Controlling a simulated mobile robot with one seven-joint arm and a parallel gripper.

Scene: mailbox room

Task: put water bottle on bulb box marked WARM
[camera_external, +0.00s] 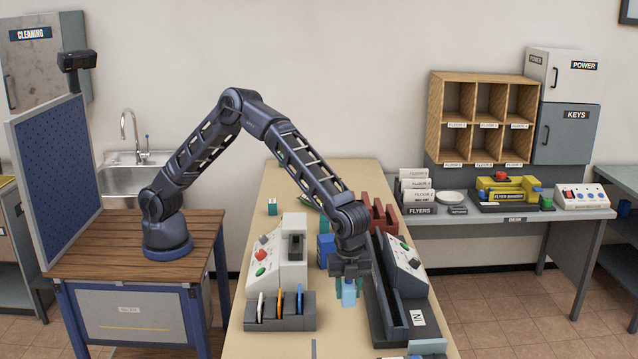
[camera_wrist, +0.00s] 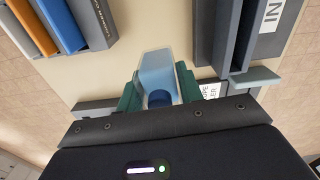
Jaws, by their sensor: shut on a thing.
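My gripper (camera_external: 348,287) is shut on a light blue water bottle (camera_external: 349,293) near the front of the long table, between two grey-white machines. In the wrist view, the bottle (camera_wrist: 156,70) sits between the green fingertips (camera_wrist: 158,92), its dark blue cap towards me. Whether its base touches the table is unclear. A small teal and white box (camera_external: 272,207) stands at the table's left edge, farther back. Its marking is too small to read. I see no readable WARM label in either view.
A rack of coloured slats (camera_external: 279,314) stands left of my gripper. A dark tray (camera_external: 385,310) marked IN lies close on the right. Blue (camera_external: 325,250) and red (camera_external: 379,215) objects stand behind. Bare tabletop (camera_external: 330,178) shows at the far end.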

